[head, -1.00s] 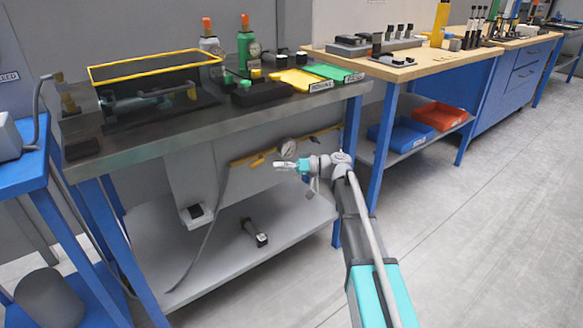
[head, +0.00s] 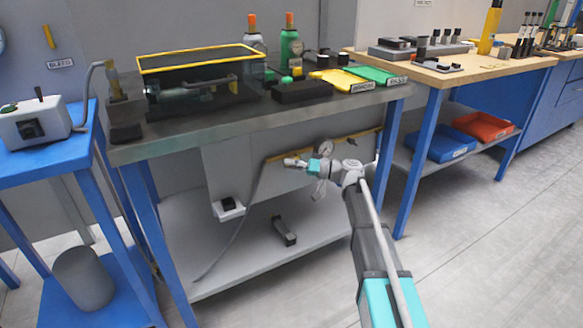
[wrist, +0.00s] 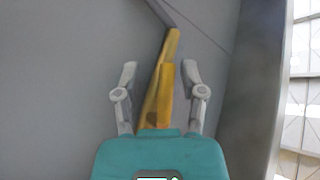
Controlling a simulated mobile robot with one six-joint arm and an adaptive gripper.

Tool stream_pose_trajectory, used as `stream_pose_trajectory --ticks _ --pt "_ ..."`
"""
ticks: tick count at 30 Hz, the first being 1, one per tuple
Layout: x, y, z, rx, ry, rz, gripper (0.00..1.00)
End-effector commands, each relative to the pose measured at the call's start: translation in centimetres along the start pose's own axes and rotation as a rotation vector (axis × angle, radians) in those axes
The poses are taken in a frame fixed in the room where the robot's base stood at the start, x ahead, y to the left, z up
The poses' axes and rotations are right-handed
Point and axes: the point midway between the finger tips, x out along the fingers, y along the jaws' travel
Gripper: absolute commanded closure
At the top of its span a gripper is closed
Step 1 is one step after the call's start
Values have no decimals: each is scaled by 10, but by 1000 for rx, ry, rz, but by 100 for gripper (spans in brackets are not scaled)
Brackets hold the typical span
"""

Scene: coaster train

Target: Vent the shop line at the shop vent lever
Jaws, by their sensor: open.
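My gripper (head: 291,162) is open under the front edge of the steel bench, in front of a yellow pipe (head: 275,158). In the wrist view, a yellow length (wrist: 165,85) shows between and beyond the two open fingers (wrist: 160,80). A dark grey length continues from its top to the upper left. I cannot tell whether the fingers touch it. I cannot pick out a part labelled as the shop vent lever.
The steel bench (head: 180,142) carries a yellow-rimmed case (head: 200,58), two bottles and green and yellow trays. A yellow handle (head: 48,36) hangs above a BLEED label (head: 61,64) on the wall. A blue stand (head: 50,160) is at left. Floor at right is clear.

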Motion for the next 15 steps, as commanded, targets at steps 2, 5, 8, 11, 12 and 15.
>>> stream_pose_trajectory --ticks 2,5,8,11,12,15 --pt "0 -2 -2 -16 -14 16 47" --pt "-1 -1 -2 -36 -34 37 47" --pt "-1 0 -2 -58 -56 59 47" --pt "-10 2 0 -66 -63 68 47" --pt "-14 2 0 -66 -62 68 47" --pt "-27 1 -1 -65 -61 68 47"
